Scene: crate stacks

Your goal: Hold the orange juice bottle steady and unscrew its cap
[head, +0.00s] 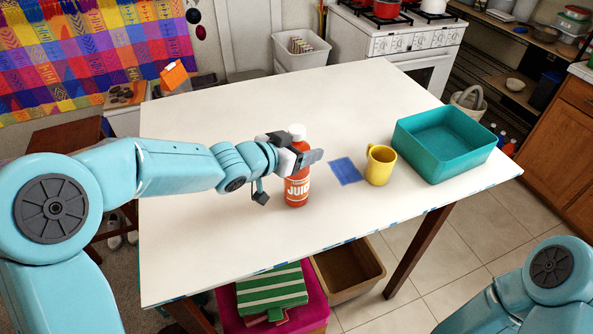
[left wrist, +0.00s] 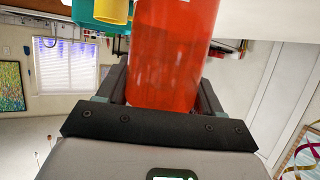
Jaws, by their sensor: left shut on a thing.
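The orange juice bottle (head: 297,188) stands upright on the white table, with its white cap (head: 297,130) on top. My left gripper (head: 303,158) is shut around the upper part of the bottle, below the cap. In the left wrist view the bottle's red-orange body (left wrist: 175,55) sits between the two fingers of my left gripper (left wrist: 163,95); the cap does not show there. My right gripper is out of view; only part of my right arm shows at the lower right of the head view.
A blue square (head: 345,171) lies on the table (head: 225,255) right of the bottle. A yellow mug (head: 379,167) and a teal bin (head: 446,150) stand farther right. The table's left and front parts are clear. A stove (head: 395,45) stands behind.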

